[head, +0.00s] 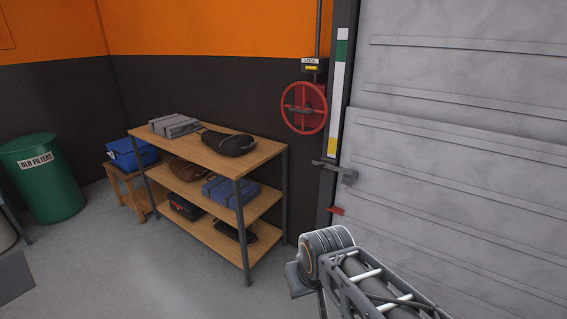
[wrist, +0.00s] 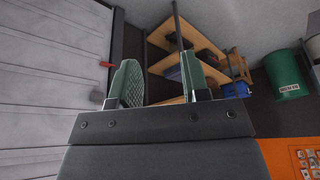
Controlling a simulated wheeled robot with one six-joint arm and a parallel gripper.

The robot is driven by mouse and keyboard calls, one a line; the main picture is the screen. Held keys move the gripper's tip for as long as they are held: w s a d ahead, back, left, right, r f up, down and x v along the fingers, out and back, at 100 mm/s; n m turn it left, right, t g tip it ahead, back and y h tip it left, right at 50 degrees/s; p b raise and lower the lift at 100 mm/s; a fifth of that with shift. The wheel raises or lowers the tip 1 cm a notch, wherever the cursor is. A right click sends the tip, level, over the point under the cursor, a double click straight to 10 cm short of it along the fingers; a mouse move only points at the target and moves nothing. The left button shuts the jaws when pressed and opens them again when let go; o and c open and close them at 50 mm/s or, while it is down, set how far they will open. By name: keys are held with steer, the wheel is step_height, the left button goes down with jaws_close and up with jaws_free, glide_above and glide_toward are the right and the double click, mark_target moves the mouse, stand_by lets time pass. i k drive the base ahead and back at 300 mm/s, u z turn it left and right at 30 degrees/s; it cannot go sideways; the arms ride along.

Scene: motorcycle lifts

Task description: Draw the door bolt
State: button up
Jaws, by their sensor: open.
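The door bolt (head: 335,171) is a small grey metal bar with a block, lying across the left edge of the large grey door (head: 460,150). A short red piece (head: 336,211) sits below it on the dark frame. In the wrist view, a small grey block that looks like the bolt (wrist: 97,97) shows left of my gripper, with the red piece (wrist: 106,64) near it. My gripper (wrist: 165,82) is open, its green padded fingers apart with nothing between them. It is apart from the bolt. In the head view my arm is at the lower middle; the fingers are not clear there.
A red handwheel (head: 304,109) with a LOCK label (head: 311,61) above is on the wall left of the door. A wooden shelf (head: 215,150) holding cases and bags stands left of it. A green OLD FILTERS bin (head: 40,180) is at far left. Floor in front of the shelf is clear.

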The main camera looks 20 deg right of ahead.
mark_target(320, 164)
steer(key=u, duration=0.2)
steer(key=i, duration=1.25)
